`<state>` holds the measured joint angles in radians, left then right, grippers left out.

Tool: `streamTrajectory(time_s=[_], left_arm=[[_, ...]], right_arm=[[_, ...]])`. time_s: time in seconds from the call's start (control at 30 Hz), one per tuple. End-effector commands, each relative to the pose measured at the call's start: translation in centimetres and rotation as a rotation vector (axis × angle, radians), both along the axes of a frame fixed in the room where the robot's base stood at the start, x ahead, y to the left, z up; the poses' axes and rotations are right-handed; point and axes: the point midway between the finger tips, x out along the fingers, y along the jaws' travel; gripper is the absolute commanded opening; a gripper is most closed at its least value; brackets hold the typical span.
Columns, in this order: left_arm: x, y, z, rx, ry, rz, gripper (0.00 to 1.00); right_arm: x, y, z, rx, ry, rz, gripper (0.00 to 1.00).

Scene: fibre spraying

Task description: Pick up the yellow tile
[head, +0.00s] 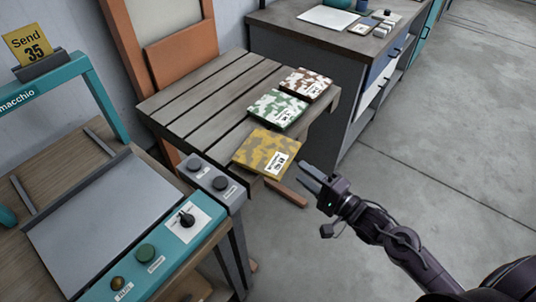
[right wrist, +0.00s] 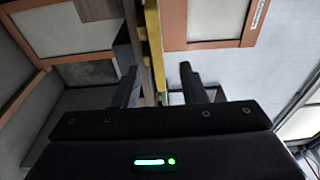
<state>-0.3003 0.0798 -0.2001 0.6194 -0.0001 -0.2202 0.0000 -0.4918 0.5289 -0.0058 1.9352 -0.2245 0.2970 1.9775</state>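The yellow tile (head: 262,150) has a mottled yellow and brown pattern and a white label. It lies flat at the near right edge of the slatted wooden table, with its right corner past the edge. My right gripper (head: 305,176) is open and empty, just right of and near that corner, apart from it. In the right wrist view, the tile's thin yellow edge (right wrist: 154,45) runs upright ahead, lined up with the gap between the two fingers (right wrist: 160,85). My left gripper is not in view.
A green and white tile (head: 278,109) and a red-brown and white tile (head: 306,84) lie behind on the slatted table (head: 205,104). A teal-framed machine with knobs (head: 155,255) stands at the left front. A dark cabinet (head: 310,45) stands behind. The floor at right is clear.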

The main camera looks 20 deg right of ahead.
Motion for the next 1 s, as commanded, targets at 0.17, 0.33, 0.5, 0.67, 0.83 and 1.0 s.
streamTrajectory(time_s=[0.17,0.33,0.5,0.67,0.83,1.0], left_arm=[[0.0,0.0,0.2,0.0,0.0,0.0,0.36],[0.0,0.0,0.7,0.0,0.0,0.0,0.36],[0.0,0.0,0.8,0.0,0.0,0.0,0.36],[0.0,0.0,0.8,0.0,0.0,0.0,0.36],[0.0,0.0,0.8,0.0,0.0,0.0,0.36],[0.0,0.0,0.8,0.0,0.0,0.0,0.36]], right_arm=[[1.7,1.0,0.1,-0.001,-0.002,-0.002,0.38],[3.6,2.2,0.0,-0.003,-0.001,-0.002,0.38],[5.3,3.2,-0.2,-0.004,-0.001,-0.004,0.38],[5.7,3.5,-0.3,-0.004,0.0,-0.003,0.38],[5.7,3.5,-0.3,-0.005,0.001,-0.003,0.36],[5.7,3.5,-0.3,-0.005,0.001,-0.003,0.13]])
